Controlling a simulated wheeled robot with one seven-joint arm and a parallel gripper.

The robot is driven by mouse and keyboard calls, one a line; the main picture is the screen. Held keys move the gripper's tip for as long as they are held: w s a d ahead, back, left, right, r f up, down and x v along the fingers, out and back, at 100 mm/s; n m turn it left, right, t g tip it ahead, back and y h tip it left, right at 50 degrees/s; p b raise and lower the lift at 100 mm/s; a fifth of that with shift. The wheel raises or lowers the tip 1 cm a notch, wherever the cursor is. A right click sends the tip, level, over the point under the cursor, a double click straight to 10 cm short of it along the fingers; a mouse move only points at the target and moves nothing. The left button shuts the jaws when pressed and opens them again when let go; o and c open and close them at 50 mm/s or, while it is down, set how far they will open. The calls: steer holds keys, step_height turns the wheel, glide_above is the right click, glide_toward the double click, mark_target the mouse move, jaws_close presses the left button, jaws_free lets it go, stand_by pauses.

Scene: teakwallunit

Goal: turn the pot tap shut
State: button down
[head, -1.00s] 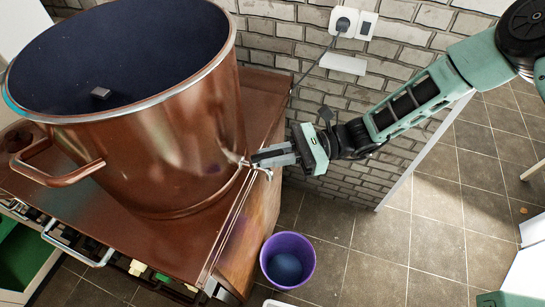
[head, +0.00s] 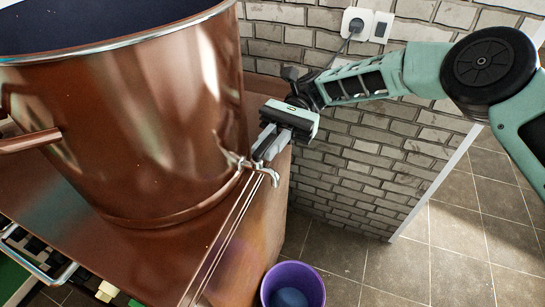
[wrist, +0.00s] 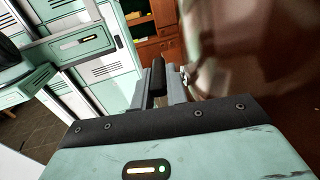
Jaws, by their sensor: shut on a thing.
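A big copper pot (head: 150,120) stands on a copper-coloured worktop. Its small metal tap (head: 262,168) sticks out low on the pot's right side, with the spout bent down past the worktop edge. My gripper (head: 264,150) is at the tap, reaching down from the upper right, its fingers closed just above the spout. In the wrist view my gripper (wrist: 163,90) has a dark upright piece between its fingers, which looks like the tap's handle. The fingers hide most of the handle in the head view. I see no stream from the spout.
A purple bucket (head: 292,286) with something blue inside stands on the floor below the tap. A brick wall (head: 345,170) with a socket (head: 357,23) is behind my arm. The tiled floor at the right is open.

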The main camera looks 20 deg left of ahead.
steer(key=shift+a+n+h+b, duration=0.2)
steer(key=shift+n+h+b, duration=0.25)
steer(key=shift+h, duration=0.25)
steer(key=shift+a+n+h+b, duration=0.15)
steer(key=shift+n+h+b, duration=0.25)
steer(key=shift+h, duration=0.3)
steer(key=c, duration=1.4)
jaws_free()
step_height(320, 180, up, 10)
steer(key=shift+r, duration=0.1)
